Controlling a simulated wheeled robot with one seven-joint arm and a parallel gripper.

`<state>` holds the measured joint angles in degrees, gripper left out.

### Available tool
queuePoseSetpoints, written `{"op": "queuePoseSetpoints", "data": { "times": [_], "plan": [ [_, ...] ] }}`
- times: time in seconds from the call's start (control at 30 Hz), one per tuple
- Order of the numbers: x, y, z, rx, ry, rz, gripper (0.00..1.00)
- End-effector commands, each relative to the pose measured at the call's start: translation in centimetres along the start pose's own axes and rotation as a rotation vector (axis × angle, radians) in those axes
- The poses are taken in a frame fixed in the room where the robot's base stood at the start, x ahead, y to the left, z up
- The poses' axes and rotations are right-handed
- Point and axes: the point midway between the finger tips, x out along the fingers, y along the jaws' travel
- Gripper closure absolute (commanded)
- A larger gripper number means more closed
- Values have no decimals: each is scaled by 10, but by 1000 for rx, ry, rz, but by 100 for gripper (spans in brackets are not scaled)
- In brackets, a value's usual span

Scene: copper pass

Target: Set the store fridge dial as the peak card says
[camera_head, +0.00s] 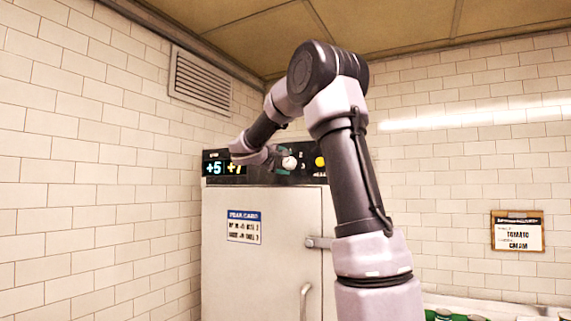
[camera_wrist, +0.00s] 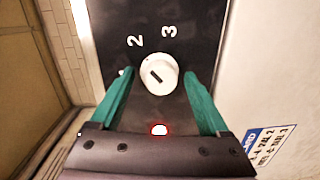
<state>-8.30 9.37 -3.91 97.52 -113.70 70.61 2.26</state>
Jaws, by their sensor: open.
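The store fridge (camera_head: 262,270) stands in the corner with a dark panel on top. Its display (camera_head: 223,168) reads +5 and +7. The white round dial (camera_head: 289,162) is on that panel.
A yellow light (camera_head: 320,161) is right of the dial. A red-rimmed bright spot (camera_wrist: 159,129) shows between the fingers. The fridge door has a handle (camera_head: 305,300). A clipboard sign (camera_head: 517,231) hangs on the right wall. A vent (camera_head: 202,82) is high on the left wall.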

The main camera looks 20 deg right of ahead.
Motion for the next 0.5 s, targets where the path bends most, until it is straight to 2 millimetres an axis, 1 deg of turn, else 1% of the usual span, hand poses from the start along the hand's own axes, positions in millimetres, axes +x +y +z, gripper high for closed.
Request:
{"op": "queuePoseSetpoints", "data": {
  "times": [0.07, 0.17, 0.27, 0.4, 0.5],
  "plan": [
    [-2, 0, 0, 0, 1, 0, 21],
    [-12, 0, -1, -1, 3, -1, 21],
    [-29, 0, -1, 0, 4, 0, 21],
    [-58, 0, -1, 1, 5, 0, 21],
    [-77, 0, -1, 0, 4, 0, 21]
  ]
}}
